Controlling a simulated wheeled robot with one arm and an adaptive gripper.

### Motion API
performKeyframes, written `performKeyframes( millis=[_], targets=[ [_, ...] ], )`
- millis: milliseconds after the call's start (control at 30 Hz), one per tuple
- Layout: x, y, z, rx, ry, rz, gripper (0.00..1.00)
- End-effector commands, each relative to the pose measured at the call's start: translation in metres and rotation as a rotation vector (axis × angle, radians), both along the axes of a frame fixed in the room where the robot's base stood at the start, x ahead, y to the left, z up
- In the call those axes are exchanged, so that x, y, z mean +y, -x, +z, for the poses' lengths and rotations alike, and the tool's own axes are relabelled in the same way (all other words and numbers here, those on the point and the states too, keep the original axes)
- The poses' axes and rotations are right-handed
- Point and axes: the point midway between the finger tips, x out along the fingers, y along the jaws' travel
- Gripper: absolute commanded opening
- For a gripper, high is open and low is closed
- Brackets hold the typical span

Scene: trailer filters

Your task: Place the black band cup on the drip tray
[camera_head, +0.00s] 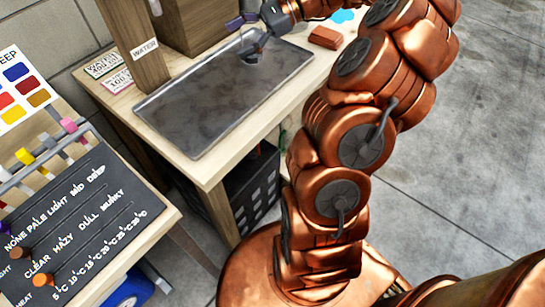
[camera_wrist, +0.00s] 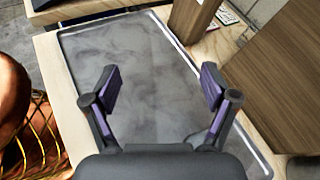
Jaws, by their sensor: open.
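The drip tray (camera_head: 215,100) is a flat grey metal tray with a raised rim on the wooden table. It also fills the middle of the wrist view (camera_wrist: 150,55). My gripper (camera_head: 247,34) is over the tray's far end. In the wrist view my gripper (camera_wrist: 161,88) is open, its two purple-padded fingers wide apart, with only bare tray visible between them. A small dark shape (camera_head: 251,56) shows at the tray beneath the fingers. I cannot tell whether it is the black band cup or part of my gripper. No cup shows clearly in either view.
A black slider board (camera_head: 85,215) is at lower left, and a black crate (camera_head: 255,180) is under the table.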

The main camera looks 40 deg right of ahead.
Motion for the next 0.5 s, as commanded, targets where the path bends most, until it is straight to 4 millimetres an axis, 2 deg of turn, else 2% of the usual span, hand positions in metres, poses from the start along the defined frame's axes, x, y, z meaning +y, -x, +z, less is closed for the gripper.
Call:
performKeyframes(
  millis=[33, 200, 333, 500],
  targets=[
    [0.03, 0.007, 0.003, -0.022, 0.05, 0.08, 0.85],
    [0.11, 0.041, -0.002, -0.093, 0.217, 0.328, 0.85],
    [0.154, 0.077, -0.012, -0.149, 0.344, 0.514, 0.85],
    [0.193, 0.13, -0.031, -0.221, 0.503, 0.757, 0.85]
  ],
)
